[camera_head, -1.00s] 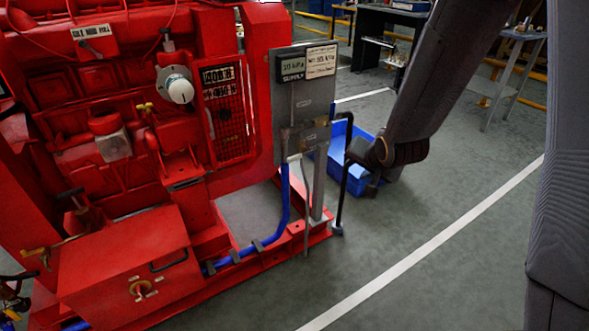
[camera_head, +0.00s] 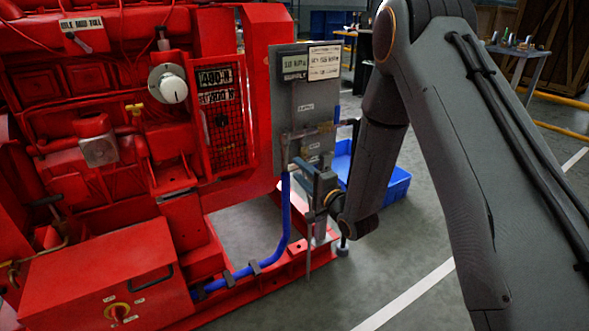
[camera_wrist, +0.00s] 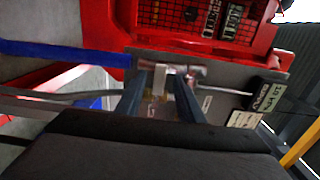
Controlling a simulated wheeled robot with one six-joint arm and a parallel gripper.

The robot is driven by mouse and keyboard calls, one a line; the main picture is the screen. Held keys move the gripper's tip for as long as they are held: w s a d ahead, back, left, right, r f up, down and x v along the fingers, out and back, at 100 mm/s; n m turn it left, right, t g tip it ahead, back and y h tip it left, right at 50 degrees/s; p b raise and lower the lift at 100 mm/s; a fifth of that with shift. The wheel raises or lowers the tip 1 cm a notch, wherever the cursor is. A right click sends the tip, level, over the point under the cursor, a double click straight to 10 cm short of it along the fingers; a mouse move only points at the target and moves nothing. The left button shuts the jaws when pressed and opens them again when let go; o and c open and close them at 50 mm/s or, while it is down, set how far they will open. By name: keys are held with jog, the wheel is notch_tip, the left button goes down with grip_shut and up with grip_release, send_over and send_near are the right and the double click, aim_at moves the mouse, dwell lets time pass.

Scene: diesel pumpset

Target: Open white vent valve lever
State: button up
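The grey panel (camera_head: 305,95) stands at the right end of the red pumpset, with small brass and grey valve fittings (camera_head: 318,130) low on it. In the wrist view a whitish piece (camera_wrist: 159,82), which looks like the white lever, lies beyond and between my fingertips near brass parts. My gripper (camera_head: 301,168) is at the panel's lower edge, by the top of the blue hose. In the wrist view my gripper (camera_wrist: 163,72) has its two fingers apart. I cannot tell whether either finger touches the lever. The lever is mostly hidden by my gripper in the head view.
A blue hose (camera_head: 285,210) runs down from the panel and along the red base. A dark upright pipe (camera_head: 354,135) and a blue bin (camera_head: 396,185) are close behind my arm. The red mesh guard (camera_head: 225,125) is left of the panel. Open floor lies to the right.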

aim_at(295, 167)
jog(key=shift+x, duration=1.95)
grip_shut()
